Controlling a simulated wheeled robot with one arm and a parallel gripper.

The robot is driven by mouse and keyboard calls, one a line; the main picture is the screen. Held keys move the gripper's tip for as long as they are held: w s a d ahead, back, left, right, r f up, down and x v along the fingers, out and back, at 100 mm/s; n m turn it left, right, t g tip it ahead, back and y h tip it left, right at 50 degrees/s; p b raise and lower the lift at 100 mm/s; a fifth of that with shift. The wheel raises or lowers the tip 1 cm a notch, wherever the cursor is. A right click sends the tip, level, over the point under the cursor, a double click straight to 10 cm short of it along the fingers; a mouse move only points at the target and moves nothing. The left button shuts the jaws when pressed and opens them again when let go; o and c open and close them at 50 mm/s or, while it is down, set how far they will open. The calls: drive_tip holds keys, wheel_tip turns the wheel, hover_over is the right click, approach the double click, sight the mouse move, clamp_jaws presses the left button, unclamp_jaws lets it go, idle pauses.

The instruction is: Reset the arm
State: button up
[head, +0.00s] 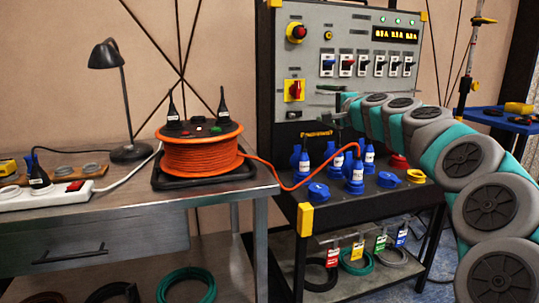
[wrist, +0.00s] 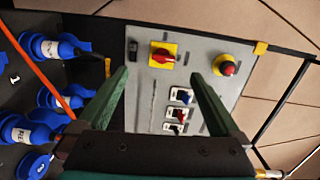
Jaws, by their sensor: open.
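My arm (head: 463,160) reaches in from the right in the head view, stretched toward the front of the grey control panel (head: 343,50). My gripper (head: 337,106) is at the panel's lower part, right of the red rotary switch on its yellow plate (head: 294,90). In the wrist view my gripper (wrist: 159,74) shows two green fingers spread apart with nothing between them. The rotary switch (wrist: 162,55) shows beyond the gap between them. The red emergency button (wrist: 228,67) is to the right. Whether a finger touches the panel I cannot tell.
Blue plugs and sockets (head: 355,175) stand on the console shelf below my gripper. An orange cable (head: 282,180) runs to them from the cable reel (head: 200,155) on the metal workbench (head: 110,208). A desk lamp (head: 125,100) stands at left. A blue table (head: 500,120) is at right.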

drive_tip(key=s+a+f+n+g+y, duration=0.2)
drive_tip(key=s+a+f+n+g, duration=0.35)
drive_tip(key=s+a, duration=0.55)
drive_tip(key=s+a+f+n+g, duration=0.2)
drive_tip(key=s+f, duration=0.3)
drive_tip(key=s, duration=0.2)
drive_tip(key=s+a+f+n+g, duration=0.2)
drive_tip(key=s+f+n, duration=0.1)
drive_tip(key=s+f, duration=0.25)
drive_tip(key=s+d+f+g+h, duration=0.2)
drive_tip(key=s+d+f, duration=0.3)
drive_tip(key=s, duration=0.6)
drive_tip(key=s+d+f+n+g+h, duration=0.1)
drive_tip(key=s+d+f+g+h, duration=0.2)
drive_tip(key=s+f, duration=0.6)
drive_tip(key=s+d+f+n+g+h, duration=0.1)
drive_tip(key=s+d+f+g+h, duration=0.2)
drive_tip(key=s, duration=1.2)
drive_tip(key=d+f, duration=0.3)
drive_tip(key=shift+s+d+f+h, duration=0.25)
drive_tip(key=shift+d+f+h, duration=0.05)
drive_tip(key=shift+d+f, duration=0.1)
drive_tip(key=shift+n+g, duration=0.25)
